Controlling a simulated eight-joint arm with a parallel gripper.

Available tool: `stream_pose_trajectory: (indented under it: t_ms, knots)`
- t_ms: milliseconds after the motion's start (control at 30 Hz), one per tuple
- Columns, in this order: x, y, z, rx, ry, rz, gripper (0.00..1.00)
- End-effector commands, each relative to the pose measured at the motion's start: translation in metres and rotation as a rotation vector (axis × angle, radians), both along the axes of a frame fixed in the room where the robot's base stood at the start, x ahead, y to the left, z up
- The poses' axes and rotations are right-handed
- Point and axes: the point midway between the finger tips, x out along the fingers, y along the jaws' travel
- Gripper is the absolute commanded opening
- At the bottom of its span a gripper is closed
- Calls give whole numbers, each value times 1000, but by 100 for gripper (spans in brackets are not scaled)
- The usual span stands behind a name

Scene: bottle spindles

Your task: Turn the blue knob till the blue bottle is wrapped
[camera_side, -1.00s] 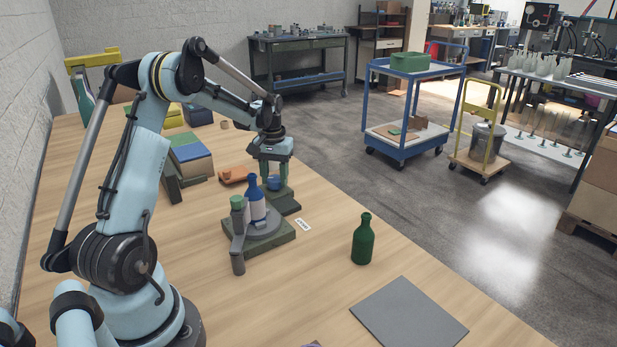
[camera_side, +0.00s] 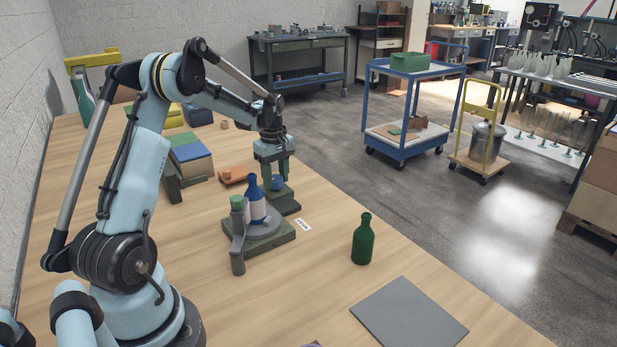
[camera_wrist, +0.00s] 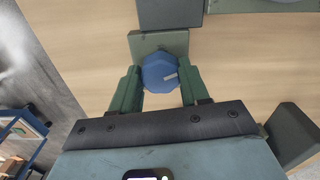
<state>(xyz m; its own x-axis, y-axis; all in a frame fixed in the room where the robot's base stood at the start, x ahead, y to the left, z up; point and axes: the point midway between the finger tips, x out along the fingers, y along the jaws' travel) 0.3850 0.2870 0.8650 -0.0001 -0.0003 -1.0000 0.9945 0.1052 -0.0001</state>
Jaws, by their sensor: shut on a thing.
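The blue knob (camera_wrist: 160,73) sits between the two green fingers of my gripper (camera_wrist: 159,86) in the wrist view, with a small pale mark on its top. In the side view the knob (camera_side: 277,183) shows at the fingertips of my gripper (camera_side: 275,180), on the green base. My gripper is shut on the knob. The blue bottle (camera_side: 254,186) stands upright on a grey round turntable (camera_side: 266,228), with a white label on its body. A green-capped roll (camera_side: 237,203) stands beside the bottle on a grey post. How far the label goes around the bottle is hidden.
A green bottle (camera_side: 363,240) stands to the right, near a flat grey mat (camera_side: 409,313). A white tag (camera_side: 303,225) lies beside the base. An orange object (camera_side: 233,176) and a stack of boxes (camera_side: 190,157) are behind and left. The table's front middle is clear.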

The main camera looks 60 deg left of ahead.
Motion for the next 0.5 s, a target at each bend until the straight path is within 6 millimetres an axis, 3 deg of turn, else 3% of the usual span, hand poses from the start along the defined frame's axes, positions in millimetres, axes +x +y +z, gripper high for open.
stream_pose_trajectory:
  t_ms: [500]
  knots:
    - [1,1,0,2,-1,270,15]
